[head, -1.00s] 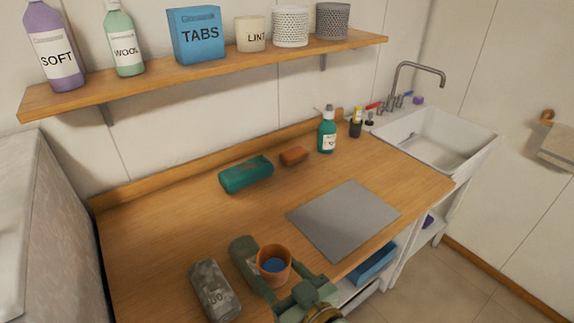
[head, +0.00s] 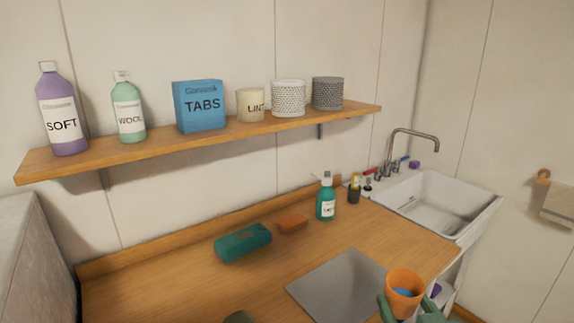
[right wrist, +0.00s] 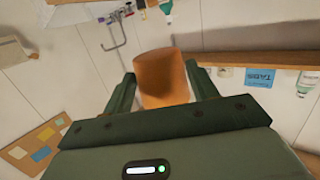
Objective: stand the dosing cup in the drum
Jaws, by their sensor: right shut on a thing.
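The orange cup (head: 405,282), which I take to be the dosing cup, is held upright in my right gripper (head: 408,308) at the lower right of the head view. Something blue shows inside it. In the right wrist view the cup (right wrist: 160,80) sits between the two green fingers of the gripper (right wrist: 160,88). It is above or beside the worktop's front right; its exact height is hard to tell. I cannot make out a drum in these frames.
The wooden worktop (head: 160,290) holds a grey sheet (head: 335,285), a teal pouch (head: 243,242), an orange-brown bar (head: 292,223) and a teal bottle (head: 326,200). A white sink (head: 435,205) is at right. A pale grey appliance (head: 25,245) stands at left. A shelf (head: 210,143) hangs above.

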